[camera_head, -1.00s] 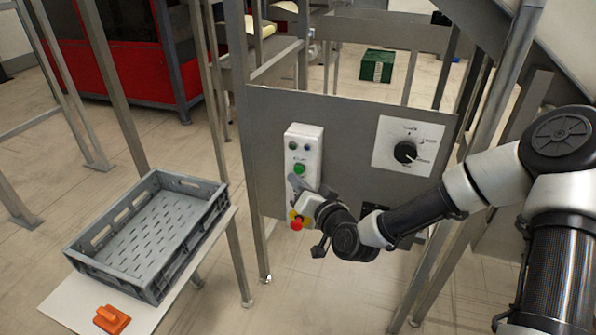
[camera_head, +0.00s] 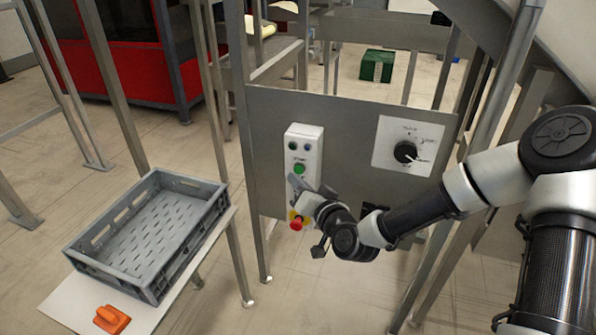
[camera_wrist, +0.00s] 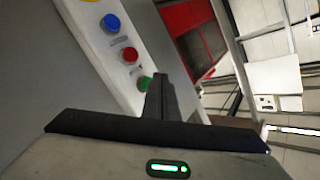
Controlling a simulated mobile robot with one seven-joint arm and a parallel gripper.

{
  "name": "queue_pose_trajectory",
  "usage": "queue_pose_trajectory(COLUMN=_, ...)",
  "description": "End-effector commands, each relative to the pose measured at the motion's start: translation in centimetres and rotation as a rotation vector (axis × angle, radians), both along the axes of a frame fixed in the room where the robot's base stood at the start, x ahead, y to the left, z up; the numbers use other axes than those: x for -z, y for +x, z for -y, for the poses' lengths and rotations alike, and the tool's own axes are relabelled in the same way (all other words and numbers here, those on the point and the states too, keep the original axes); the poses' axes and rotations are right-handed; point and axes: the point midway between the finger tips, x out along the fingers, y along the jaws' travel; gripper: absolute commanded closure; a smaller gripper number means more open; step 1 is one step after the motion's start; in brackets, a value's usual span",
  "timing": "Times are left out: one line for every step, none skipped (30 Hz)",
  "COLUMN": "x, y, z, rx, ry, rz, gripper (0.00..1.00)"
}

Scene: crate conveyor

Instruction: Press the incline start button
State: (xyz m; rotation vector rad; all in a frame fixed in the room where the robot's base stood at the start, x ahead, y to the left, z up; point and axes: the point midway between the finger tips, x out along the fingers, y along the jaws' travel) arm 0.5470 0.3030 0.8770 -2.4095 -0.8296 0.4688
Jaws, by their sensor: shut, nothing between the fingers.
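A white control box (camera_head: 303,150) is mounted on the grey panel. A green button (camera_head: 299,169), with a small label above it that seems to read START, sits in its middle. My gripper (camera_head: 297,184) is shut and empty, just below and in front of the green button. In the wrist view, the closed fingertips (camera_wrist: 158,78) are beside a green button (camera_wrist: 145,83) and partly overlap it. I cannot tell whether they touch. A red button (camera_wrist: 130,54) and a blue button (camera_wrist: 111,22) line up beyond it.
A red emergency stop (camera_head: 295,225) on yellow is just below my gripper. A rotary dial (camera_head: 405,152) is on a white plate to the right. A grey crate (camera_head: 190,180) and an orange object (camera_head: 112,319) rest on a white table at the left.

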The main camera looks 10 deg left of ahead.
Motion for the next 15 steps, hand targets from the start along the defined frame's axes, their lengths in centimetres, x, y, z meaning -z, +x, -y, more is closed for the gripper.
queue_pose_trajectory(x=0.00, y=0.00, z=0.00, rx=0.000, ry=0.000, rz=0.000, gripper=1.00)
queue_pose_trajectory(x=0.00, y=0.00, z=0.00, rx=0.000, ry=0.000, rz=0.000, gripper=1.00)
queue_pose_trajectory(x=0.00, y=0.00, z=0.00, rx=0.000, ry=0.000, rz=0.000, gripper=1.00)
queue_pose_trajectory(x=0.00, y=0.00, z=0.00, rx=0.000, ry=0.000, rz=0.000, gripper=1.00)
queue_pose_trajectory(x=0.00, y=0.00, z=0.00, rx=0.000, ry=0.000, rz=0.000, gripper=1.00)
queue_pose_trajectory(x=0.00, y=0.00, z=0.00, rx=0.000, ry=0.000, rz=0.000, gripper=1.00)
queue_pose_trajectory(x=0.01, y=0.01, z=0.00, rx=0.000, ry=0.000, rz=0.000, gripper=1.00)
queue_pose_trajectory(x=0.01, y=0.03, z=0.00, rx=0.000, ry=0.000, rz=0.000, gripper=1.00)
queue_pose_trajectory(x=0.02, y=0.09, z=0.01, rx=0.000, ry=0.000, rz=0.000, gripper=1.00)
queue_pose_trajectory(x=0.04, y=0.15, z=0.01, rx=0.000, ry=-0.001, rz=0.001, gripper=1.00)
queue_pose_trajectory(x=0.04, y=0.23, z=0.01, rx=0.000, ry=-0.001, rz=0.001, gripper=1.00)
queue_pose_trajectory(x=0.06, y=0.35, z=0.02, rx=0.000, ry=-0.001, rz=0.001, gripper=1.00)
queue_pose_trajectory(x=0.07, y=0.46, z=0.03, rx=0.000, ry=-0.001, rz=0.001, gripper=1.00)
queue_pose_trajectory(x=0.06, y=0.58, z=0.03, rx=0.000, ry=0.000, rz=0.000, gripper=1.00)
queue_pose_trajectory(x=0.05, y=0.71, z=0.04, rx=0.001, ry=0.000, rz=0.001, gripper=1.00)
